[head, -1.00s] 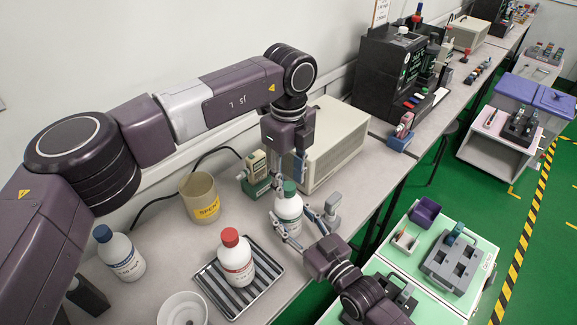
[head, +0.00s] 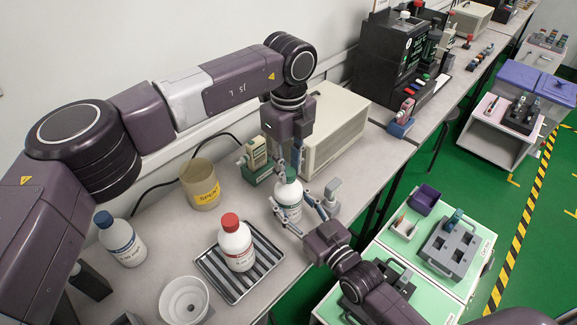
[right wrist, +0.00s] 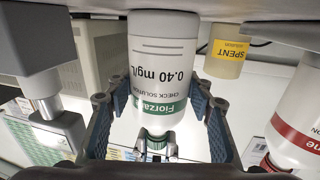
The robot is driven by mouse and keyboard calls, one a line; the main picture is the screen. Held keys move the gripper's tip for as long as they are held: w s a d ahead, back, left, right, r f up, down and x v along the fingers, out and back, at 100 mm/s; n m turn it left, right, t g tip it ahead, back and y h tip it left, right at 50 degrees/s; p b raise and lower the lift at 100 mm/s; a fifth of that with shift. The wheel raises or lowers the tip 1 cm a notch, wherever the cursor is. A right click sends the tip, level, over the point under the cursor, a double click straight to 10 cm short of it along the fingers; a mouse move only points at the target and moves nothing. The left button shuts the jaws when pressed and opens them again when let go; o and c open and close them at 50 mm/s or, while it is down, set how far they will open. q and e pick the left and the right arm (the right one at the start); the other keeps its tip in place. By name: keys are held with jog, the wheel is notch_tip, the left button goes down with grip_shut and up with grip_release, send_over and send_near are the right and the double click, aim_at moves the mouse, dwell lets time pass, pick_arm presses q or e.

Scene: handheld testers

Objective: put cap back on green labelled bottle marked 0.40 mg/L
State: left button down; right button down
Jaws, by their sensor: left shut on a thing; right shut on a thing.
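The green-labelled bottle (head: 287,201) marked 0.40 mg/L stands on the bench, white-bodied; its label (right wrist: 160,75) shows large in the right wrist view, upside down. My right gripper (head: 300,214) is shut on this bottle, with a finger on each side of it (right wrist: 158,125). My left gripper (head: 289,174) comes down from above and is shut on the green cap (right wrist: 155,143) at the bottle's mouth. The cap is mostly hidden by the fingers in the head view. I cannot tell whether it is seated on the neck.
A red-capped bottle (head: 235,245) stands on a striped tray (head: 212,277). A SPENT beaker (head: 200,185), a blue-capped bottle (head: 122,243) and a white bowl (head: 171,303) are left. A green-based device (head: 256,162) and a beige box (head: 335,135) stand behind.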

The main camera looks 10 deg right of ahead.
pick_arm(q)
jog(key=m, duration=0.8)
jog(key=shift+m, duration=0.3)
jog(key=m, duration=1.7)
jog(key=shift+m, duration=0.3)
jog(key=m, duration=0.4)
jog(key=shift+f, duration=0.1)
jog(key=c, duration=1.6)
grip_release()
